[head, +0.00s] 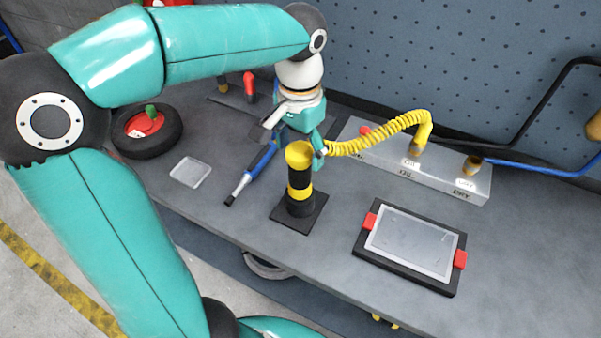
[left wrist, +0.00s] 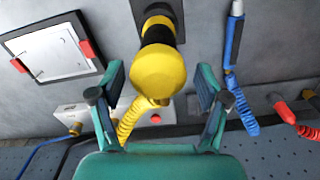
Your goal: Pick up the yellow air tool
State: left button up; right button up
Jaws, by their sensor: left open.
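The yellow air tool (head: 299,156) is a yellow and black cylinder standing upright on a black square base (head: 310,217) on the bench. A yellow coiled hose (head: 385,135) runs from its upper part to the fitting block. My left gripper (head: 293,141) is at the tool's top, open, with its fingers on either side. In the left wrist view, the tool's round yellow top (left wrist: 158,78) sits between the open fingers (left wrist: 160,82), with a gap on both sides. Whether the tool is deep between the fingers is hard to tell. My right gripper is not in view.
A blue-handled tool (head: 262,160) lies close left of the air tool. A grey fitting block (head: 440,178) with a blue hose stands behind right. A black frame with red clips (head: 358,243) lies at right. A wheel (head: 165,143) and clear tray (head: 190,172) are at left.

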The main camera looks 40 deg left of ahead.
aim_at(300, 170)
pick_arm(q)
jog(key=shift+s+d+f+p, duration=0.1)
jog(key=shift+f+p, duration=0.2)
jog(key=shift+f, duration=2.6)
jog(key=shift+r, duration=0.1)
jog(key=c, duration=1.3)
jog(key=shift+o, duration=0.2)
jog(key=shift+r, duration=0.15)
notch_tip(300, 170, up, 19)
jog(key=shift+r+p, duration=0.1)
jog(key=shift+p, duration=0.65)
jog(key=shift+c, duration=0.4)
jog(key=shift+r+p, duration=0.4)
jog(key=shift+r, duration=0.25)
jog(key=shift+r+p, duration=2.15)
jog(key=shift+p, duration=0.1)
jog(key=shift+c, duration=0.2)
jog(key=shift+r+p, duration=0.6)
jog(key=shift+r, duration=0.35)
jog(key=shift+f, duration=0.1)
